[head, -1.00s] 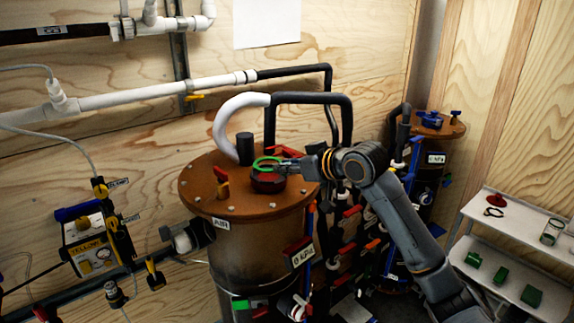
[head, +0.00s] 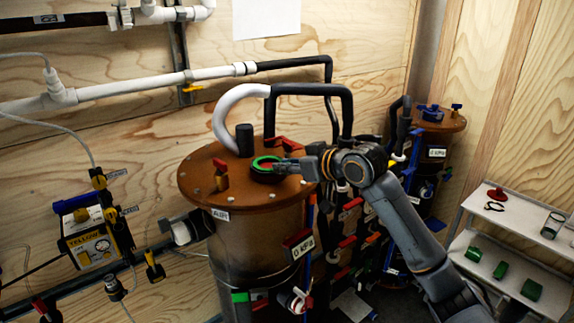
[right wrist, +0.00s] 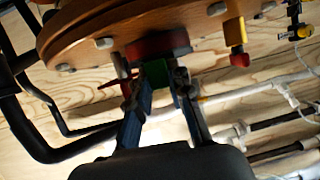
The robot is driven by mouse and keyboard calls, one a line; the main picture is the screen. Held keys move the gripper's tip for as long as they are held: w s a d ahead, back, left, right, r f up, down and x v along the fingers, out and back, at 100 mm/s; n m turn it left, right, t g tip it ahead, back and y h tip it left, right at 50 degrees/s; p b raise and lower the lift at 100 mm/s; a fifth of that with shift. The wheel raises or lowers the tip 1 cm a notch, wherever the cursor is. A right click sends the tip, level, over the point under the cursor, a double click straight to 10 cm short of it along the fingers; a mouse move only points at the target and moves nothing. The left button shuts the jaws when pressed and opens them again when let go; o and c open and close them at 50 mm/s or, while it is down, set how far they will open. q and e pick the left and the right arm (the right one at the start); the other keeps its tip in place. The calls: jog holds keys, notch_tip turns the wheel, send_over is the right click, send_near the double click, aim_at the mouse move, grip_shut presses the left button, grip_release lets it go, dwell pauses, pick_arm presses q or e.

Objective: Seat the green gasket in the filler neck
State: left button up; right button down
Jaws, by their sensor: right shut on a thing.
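The green gasket (head: 262,160) is a thin ring. In the head view it lies at the top rim of the filler neck (head: 266,175), a short dark collar with red inside, on the brown tank lid (head: 235,200). I cannot tell whether it is fully down in the neck. My right gripper (head: 282,166) reaches in from the right and is shut on the gasket's near right side. In the right wrist view, green of the gasket (right wrist: 155,73) shows between the fingertips (right wrist: 157,85), against the red neck (right wrist: 158,46). My left gripper is not in view.
A black post (head: 244,140) and a curved white and black pipe (head: 228,118) stand behind the neck. Shelves (head: 478,235) at right hold a red part, a jar and several green blocks. A second tank (head: 440,130) stands behind.

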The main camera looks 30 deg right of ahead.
jog(key=shift+f, duration=0.25)
jog(key=c, duration=1.3)
grip_release()
jog(key=shift+s, duration=0.1)
jog(key=shift+o, duration=0.7)
jog(key=v, duration=1.1)
jog(key=shift+s+r, duration=0.2)
jog(key=shift+s, duration=0.1)
